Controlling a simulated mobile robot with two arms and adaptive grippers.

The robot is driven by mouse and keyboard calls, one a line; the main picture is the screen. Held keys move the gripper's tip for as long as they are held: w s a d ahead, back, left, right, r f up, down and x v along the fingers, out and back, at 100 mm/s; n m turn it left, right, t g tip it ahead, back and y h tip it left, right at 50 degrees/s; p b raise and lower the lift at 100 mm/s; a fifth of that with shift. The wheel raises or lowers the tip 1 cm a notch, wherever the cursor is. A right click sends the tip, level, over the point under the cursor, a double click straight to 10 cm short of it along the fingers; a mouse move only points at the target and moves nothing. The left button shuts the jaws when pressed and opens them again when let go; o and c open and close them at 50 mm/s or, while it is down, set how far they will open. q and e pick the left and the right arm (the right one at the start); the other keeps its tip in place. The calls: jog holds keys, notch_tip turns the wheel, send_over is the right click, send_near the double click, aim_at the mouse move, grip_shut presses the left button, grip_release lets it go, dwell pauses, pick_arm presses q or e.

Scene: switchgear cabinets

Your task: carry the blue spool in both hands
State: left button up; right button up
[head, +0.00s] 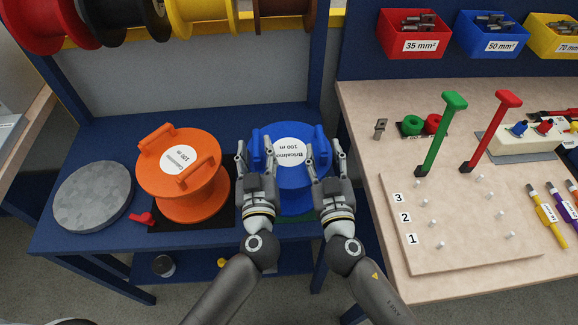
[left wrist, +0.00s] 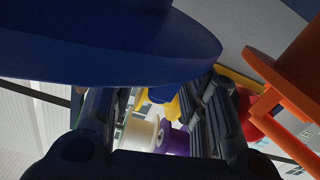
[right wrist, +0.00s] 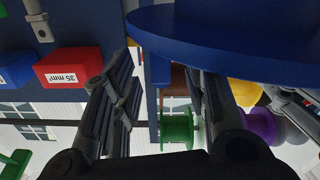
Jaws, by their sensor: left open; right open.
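The blue spool (head: 288,188) stands on the blue bench in the head view, with a white label on its top and a raised handle on each side. My left gripper (head: 242,150) is open at the spool's left handle. My right gripper (head: 321,150) is open at its right handle. Whether the fingers touch the handles is hidden by the grippers themselves. The spool's blue flange fills the top of the left wrist view (left wrist: 120,45) and of the right wrist view (right wrist: 230,45), above the spread fingers.
An orange spool (head: 183,205) stands left of the blue one, with a grey disc (head: 92,196) and a small red part (head: 142,219) beside it. A wooden workbench (head: 360,110) with a peg board (head: 460,255) and two levers is close on the right. Cable reels (head: 200,14) hang above.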

aim_at(256, 139)
pick_arm(q)
jog(key=shift+w+a, duration=0.15)
jog(key=shift+w, duration=0.7)
jog(key=shift+w+a, duration=0.1)
jog(key=shift+w, duration=0.7)
pick_arm(e)
jog(key=shift+w+a, duration=0.15)
jog(key=shift+w, duration=0.7)
jog(key=shift+w+a, duration=0.15)
jog(key=shift+w, duration=0.65)
pick_arm(q)
jog(key=shift+c, duration=0.2)
pick_arm(e)
jog(key=shift+c, duration=0.2)
pick_arm(q)
grip_shut()
pick_arm(e)
grip_shut()
pick_arm(q)
jog(key=shift+a, duration=0.1)
jog(key=shift+w+r, duration=0.1)
jog(key=shift+r, duration=0.2)
pick_arm(e)
jog(key=shift+w+d+r, duration=0.1)
jog(key=shift+r, duration=0.15)
